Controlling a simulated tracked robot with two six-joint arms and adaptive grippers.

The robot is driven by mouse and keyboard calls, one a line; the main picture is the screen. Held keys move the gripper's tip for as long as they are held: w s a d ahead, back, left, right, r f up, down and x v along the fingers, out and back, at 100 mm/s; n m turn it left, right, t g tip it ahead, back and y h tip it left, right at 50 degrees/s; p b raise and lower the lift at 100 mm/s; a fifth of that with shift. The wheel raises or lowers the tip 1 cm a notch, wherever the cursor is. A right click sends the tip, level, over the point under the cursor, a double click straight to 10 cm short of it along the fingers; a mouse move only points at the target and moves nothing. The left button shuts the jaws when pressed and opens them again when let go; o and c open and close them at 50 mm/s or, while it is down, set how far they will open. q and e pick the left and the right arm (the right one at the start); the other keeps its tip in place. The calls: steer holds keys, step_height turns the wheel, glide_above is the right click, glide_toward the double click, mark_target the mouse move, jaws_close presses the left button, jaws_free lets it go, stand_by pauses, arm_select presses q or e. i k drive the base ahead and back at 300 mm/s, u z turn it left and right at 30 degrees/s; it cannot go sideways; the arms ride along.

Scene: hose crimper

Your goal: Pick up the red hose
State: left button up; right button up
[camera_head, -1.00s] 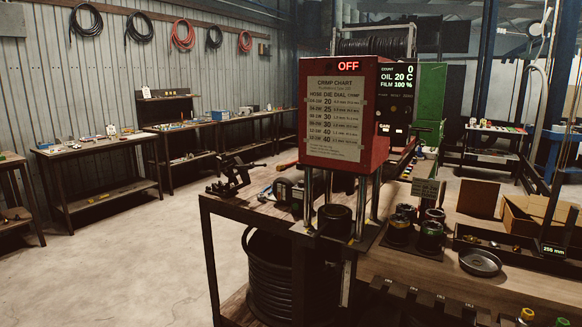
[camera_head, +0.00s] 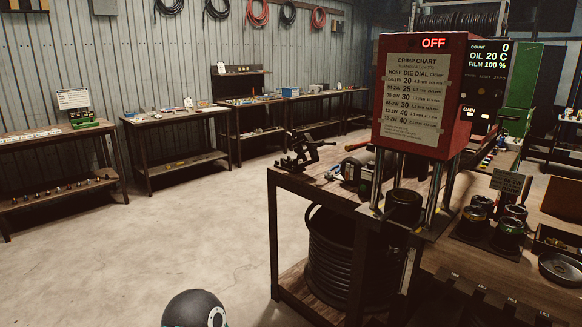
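Two red hoses hang coiled on the corrugated back wall at the top of the head view. The larger red hose (camera_head: 258,24) is cut off by the top edge of the picture. The smaller red hose (camera_head: 319,25) hangs further right. Neither of my grippers is in view, and both hoses hang far from me with nothing touching them.
The crimper (camera_head: 427,140), reading OFF, stands on a workbench (camera_head: 300,184) at right. A black hose coil (camera_head: 335,262) sits under it. Side tables (camera_head: 178,118) line the wall below the hoses. The concrete floor (camera_head: 190,225) at left is open.

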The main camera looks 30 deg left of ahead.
mark_target(363, 144)
steer(key=z, duration=1.6)
steer(key=i, duration=0.1)
steer(key=u, duration=2.95)
steer(key=i, duration=6.7)
